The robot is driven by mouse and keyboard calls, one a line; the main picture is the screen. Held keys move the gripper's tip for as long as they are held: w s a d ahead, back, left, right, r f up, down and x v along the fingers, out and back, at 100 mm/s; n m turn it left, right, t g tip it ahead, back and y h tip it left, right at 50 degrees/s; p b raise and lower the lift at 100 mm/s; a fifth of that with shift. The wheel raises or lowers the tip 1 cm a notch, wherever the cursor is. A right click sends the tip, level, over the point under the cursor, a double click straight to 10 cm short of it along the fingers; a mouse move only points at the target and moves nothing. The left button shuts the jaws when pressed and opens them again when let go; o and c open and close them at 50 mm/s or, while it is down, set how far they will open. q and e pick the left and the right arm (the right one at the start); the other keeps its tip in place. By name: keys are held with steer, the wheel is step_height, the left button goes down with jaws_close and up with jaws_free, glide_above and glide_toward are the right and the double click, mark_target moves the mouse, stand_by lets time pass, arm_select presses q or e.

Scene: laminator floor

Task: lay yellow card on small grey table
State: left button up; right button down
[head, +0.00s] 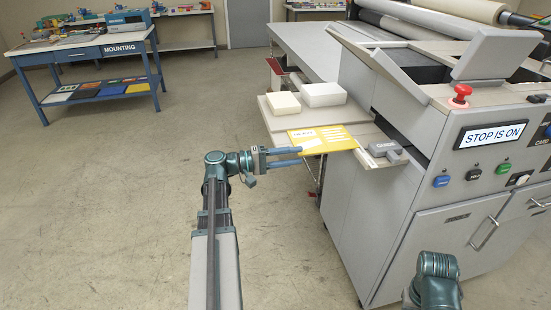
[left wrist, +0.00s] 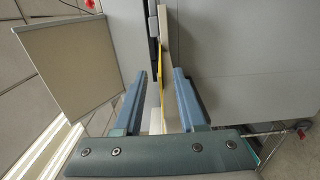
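The yellow card (head: 328,139), with a white label and printed lines, lies flat at the front edge of the small grey table (head: 276,121) beside the machine. Its near left part seems to reach past the table edge. My left gripper (head: 300,156) is at the card's near left corner. In the left wrist view my left gripper (left wrist: 160,75) has its fingers wide apart, with the card (left wrist: 160,64) seen edge-on as a thin yellow strip between them, touching neither finger. Part of my right arm shows at the bottom right in the head view; its gripper is not seen.
Two white blocks (head: 323,94) stand behind the card. A grey device (head: 383,149) sits right of it. The large machine, with a red stop button (head: 461,93) and a "STOP IS ON" display (head: 489,134), fills the right. A blue mounting bench (head: 85,50) stands far left. Open floor lies between.

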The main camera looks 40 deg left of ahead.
mark_target(298, 155)
arm_select(q)
steer(key=shift+x, duration=1.75)
jaws_close()
